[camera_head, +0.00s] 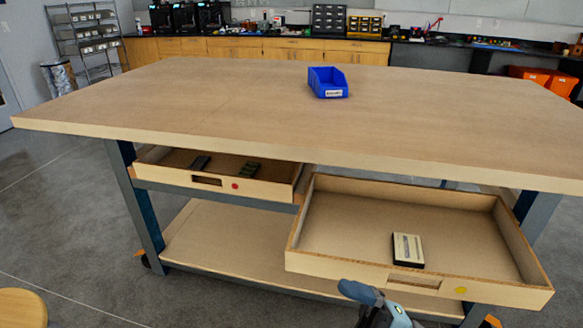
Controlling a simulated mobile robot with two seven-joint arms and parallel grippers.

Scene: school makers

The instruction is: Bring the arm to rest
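Part of my arm, which I take to be the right gripper (378,303), shows at the bottom edge, right of centre. It is blue-grey, cut off by the frame, and in front of the right drawer. I cannot make out whether its fingers are apart or together. I see nothing held in it. My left gripper is out of the picture.
The right drawer (335,215), with a yellow dot, is pulled far out and holds a pale-and-black device (407,250). The left drawer (270,190), with a red dot, is partly open with small dark items. A blue bin (327,82) stands on the otherwise clear table (200,100).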

